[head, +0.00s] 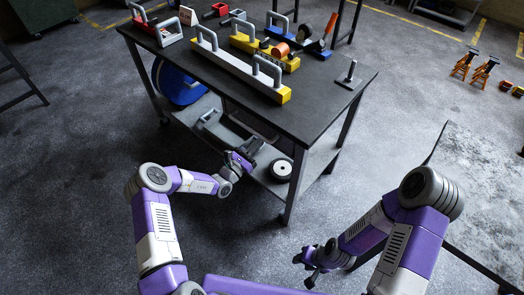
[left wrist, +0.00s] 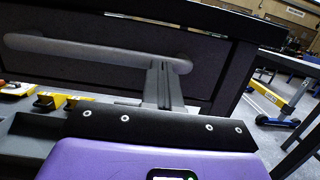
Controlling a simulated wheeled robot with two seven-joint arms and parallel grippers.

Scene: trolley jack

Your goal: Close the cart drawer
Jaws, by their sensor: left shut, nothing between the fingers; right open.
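The cart (head: 330,98) has a dark top, with a drawer (left wrist: 70,72) under it. In the left wrist view the dark drawer front fills the middle, with a grey bar handle (left wrist: 90,48) across it. In the head view the drawer front is mostly hidden below the top's edge. I cannot tell how far it stands out. My left gripper (head: 254,145) is shut and empty in front of the drawer. Its fingers (left wrist: 162,85) overlap the handle's right end; contact is unclear. My right gripper (head: 308,268) is open and empty, low over the floor, apart from the cart.
A yellow-ended level bar (head: 235,65) and several tools lie on the cart top. The lower shelf (head: 310,160) holds a small black-and-white wheel (head: 281,169) and a blue round object (head: 178,82). A grey table (head: 480,190) stands right. Floor between is clear.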

